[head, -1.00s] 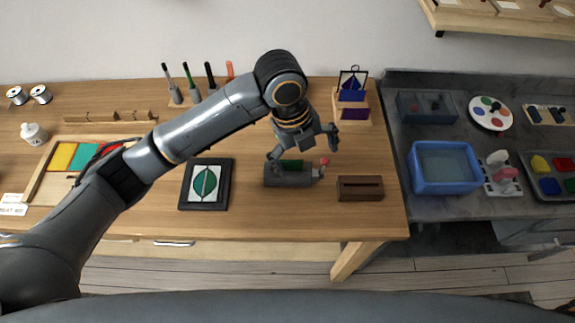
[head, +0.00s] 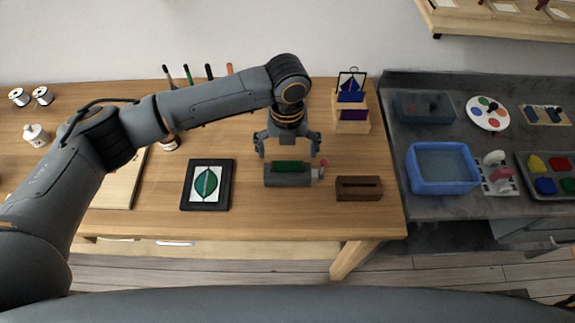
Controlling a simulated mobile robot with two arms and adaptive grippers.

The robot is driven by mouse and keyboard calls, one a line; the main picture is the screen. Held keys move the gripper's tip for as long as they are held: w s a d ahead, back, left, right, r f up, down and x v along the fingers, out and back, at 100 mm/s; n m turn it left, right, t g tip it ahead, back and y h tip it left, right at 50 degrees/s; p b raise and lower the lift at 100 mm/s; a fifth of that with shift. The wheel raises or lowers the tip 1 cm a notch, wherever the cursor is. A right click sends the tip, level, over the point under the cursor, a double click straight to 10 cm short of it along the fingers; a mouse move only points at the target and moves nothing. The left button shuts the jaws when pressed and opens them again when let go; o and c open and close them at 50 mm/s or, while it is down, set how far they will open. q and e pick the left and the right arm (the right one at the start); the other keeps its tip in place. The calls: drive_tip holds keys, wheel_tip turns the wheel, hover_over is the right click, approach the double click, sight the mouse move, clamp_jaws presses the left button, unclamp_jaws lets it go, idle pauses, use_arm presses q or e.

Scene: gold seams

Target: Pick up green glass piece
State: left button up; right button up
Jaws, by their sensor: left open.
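A green glass piece (head: 289,165) shows at the top of a small grey block-like holder (head: 287,181) near the front middle of the wooden table. My left gripper (head: 288,154) points down just above and behind the green piece, with its two fingers spread to either side. It is open and holds nothing. Whether the fingers touch the piece cannot be told. A framed leaf pattern (head: 207,184) in green lies to the left of the holder. My right gripper is not in view.
A dark brown slotted block (head: 359,188) stands right of the holder. A wooden stand with blue and purple pieces (head: 351,113) is behind it. A blue water tub (head: 442,168) sits on the grey counter at right. Upright tools stand behind my left arm.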

sight(288, 165)
use_arm(q)
drive_tip(key=f, duration=0.1)
drive_tip(key=f+p, duration=0.1)
drive_tip(key=f, duration=0.1)
drive_tip(key=f+p, duration=0.1)
drive_tip(key=shift+s+f, duration=0.2)
drive_tip(key=shift+s, duration=0.05)
drive_tip(key=shift+f, duration=0.45)
drive_tip(key=c, duration=1.2)
